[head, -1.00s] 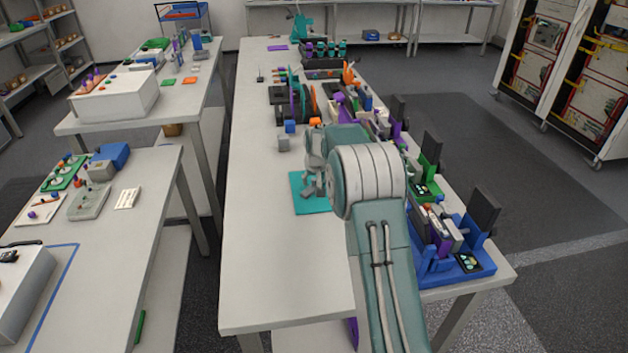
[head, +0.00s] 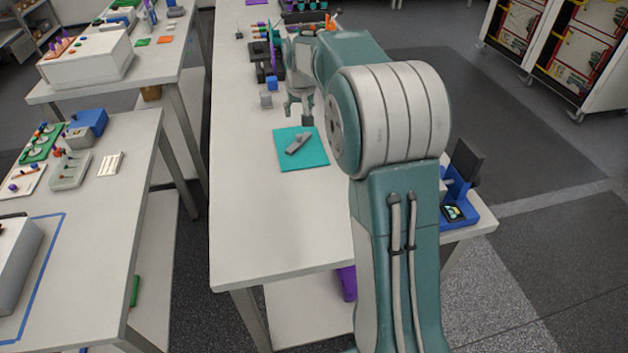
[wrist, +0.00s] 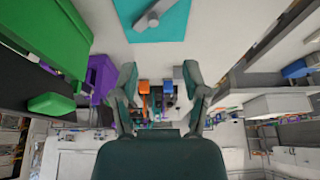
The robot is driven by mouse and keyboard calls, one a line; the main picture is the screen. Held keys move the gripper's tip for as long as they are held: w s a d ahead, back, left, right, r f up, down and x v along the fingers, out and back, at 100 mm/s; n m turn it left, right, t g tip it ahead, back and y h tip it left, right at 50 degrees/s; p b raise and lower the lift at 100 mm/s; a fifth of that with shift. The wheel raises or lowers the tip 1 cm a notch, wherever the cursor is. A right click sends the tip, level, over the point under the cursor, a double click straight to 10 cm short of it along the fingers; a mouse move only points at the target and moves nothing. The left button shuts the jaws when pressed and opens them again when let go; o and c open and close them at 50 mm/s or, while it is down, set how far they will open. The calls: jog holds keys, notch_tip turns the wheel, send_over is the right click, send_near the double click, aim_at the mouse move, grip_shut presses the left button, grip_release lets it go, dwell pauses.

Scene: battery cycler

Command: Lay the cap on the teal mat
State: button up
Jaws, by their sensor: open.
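The teal mat (head: 303,160) lies flat on the white table in front of my arm. A grey elongated piece, which looks like the cap (head: 298,144), rests on the mat, lying on its side. In the wrist view the mat (wrist: 178,30) and the grey cap (wrist: 152,16) show at the top edge, partly cut off. My gripper (head: 297,112) is above the table, beyond the mat's far edge and apart from the cap. In the wrist view my gripper (wrist: 160,85) has its two fingers spread, with nothing between them.
The white table (head: 250,235) is clear to the left and front of the mat. A blue block (head: 272,83) and a grey block (head: 266,100) stand beyond the mat. A blue fixture (head: 462,205) stands at the table's right edge.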

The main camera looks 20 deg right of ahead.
jog(key=s+a+r+n, duration=0.1)
jog(key=s+a+r, duration=0.3)
jog(key=s, duration=0.6)
jog(key=s+a+r, duration=0.4)
jog(key=s, duration=0.5)
jog(key=s+a+f, duration=0.1)
jog(key=s+f, duration=0.1)
jog(key=s, duration=0.7)
jog(key=s+a+f+n+t, duration=0.1)
jog(key=s+a+f, duration=0.1)
jog(key=s, duration=0.7)
jog(key=shift+s+a+y, duration=0.15)
jog(key=shift+a+y, duration=0.15)
jog(key=shift+y, duration=0.1)
